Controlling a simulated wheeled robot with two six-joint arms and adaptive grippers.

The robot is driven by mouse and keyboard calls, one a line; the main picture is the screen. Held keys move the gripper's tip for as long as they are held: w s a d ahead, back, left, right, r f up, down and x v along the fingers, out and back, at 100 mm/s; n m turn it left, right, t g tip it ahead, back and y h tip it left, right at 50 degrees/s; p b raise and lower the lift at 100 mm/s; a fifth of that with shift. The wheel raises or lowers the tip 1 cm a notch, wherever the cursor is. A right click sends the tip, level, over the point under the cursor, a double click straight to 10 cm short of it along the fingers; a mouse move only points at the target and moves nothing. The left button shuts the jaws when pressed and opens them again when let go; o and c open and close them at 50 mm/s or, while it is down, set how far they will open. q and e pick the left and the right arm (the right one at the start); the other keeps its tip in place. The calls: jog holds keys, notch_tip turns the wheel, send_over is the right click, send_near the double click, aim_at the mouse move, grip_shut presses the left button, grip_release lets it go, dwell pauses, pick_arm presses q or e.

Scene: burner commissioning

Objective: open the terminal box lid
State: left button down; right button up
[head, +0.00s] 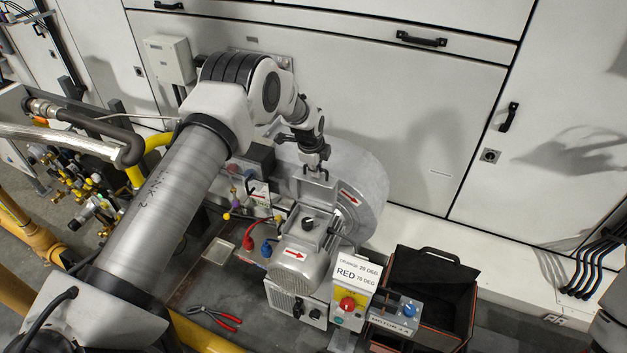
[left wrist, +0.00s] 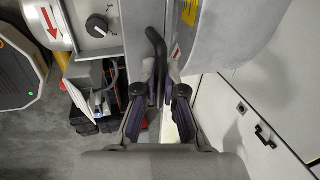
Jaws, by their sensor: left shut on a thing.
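The terminal box (head: 292,230) sits on top of the grey motor (head: 298,262); its black knob (head: 308,223) is exposed. Its grey lid (head: 319,193) stands raised at the box's back edge, toward the round fan housing. My left gripper (head: 314,165) is at the lid's top edge, shut on the lid's handle. In the left wrist view the fingers (left wrist: 158,88) lie on both sides of the dark handle (left wrist: 154,42), and the box's knob (left wrist: 97,26) shows to the left. My right gripper is not in view.
The large round fan housing (head: 362,187) is close behind the lid. A yellow control box (head: 350,303) with a red button and a black open bin (head: 433,285) stand to the front right. Red-handled pliers (head: 217,317) lie at the lower left. White cabinets (head: 400,110) line the back.

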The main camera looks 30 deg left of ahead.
pick_arm(q)
jog(key=shift+w, duration=0.2)
dwell(0.3)
jog(key=c, duration=1.3)
grip_release()
jog(key=shift+o, duration=0.2)
jog(key=shift+r, duration=0.15)
jog(key=v, duration=1.1)
jog(key=shift+s+r, duration=0.25)
jog(key=shift+r, duration=0.1)
jog(key=shift+a, duration=0.1)
